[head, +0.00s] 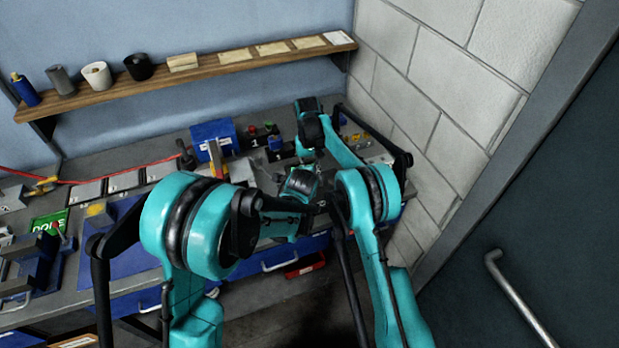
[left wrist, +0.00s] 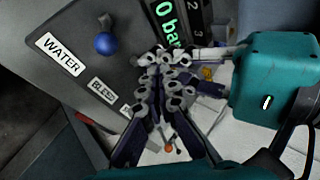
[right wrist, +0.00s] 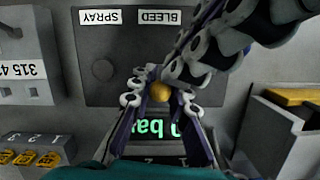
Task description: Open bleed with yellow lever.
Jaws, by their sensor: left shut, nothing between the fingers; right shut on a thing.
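The yellow lever's round knob (right wrist: 160,91) sits between the closed fingertips of my right gripper (right wrist: 159,93) in the right wrist view. A dark panel (right wrist: 112,62) with upside-down SPRAY and BLEED labels lies behind it; the lever's stem is hidden. My left gripper (left wrist: 158,85) is shut and empty, in front of the panel and its green "0 bar" display (left wrist: 168,22). The left wrist view also shows the BLEED label (left wrist: 102,91). In the head view both grippers' fingertips are hidden by my arms and wrists.
A blue-knobbed lever (left wrist: 106,43) stands near the WATER label (left wrist: 60,54). My right wrist is close beside my left fingers. A grey box (right wrist: 27,55) and yellow padlocks (right wrist: 28,158) lie to one side. A shelf (head: 190,72) runs along the wall above the bench.

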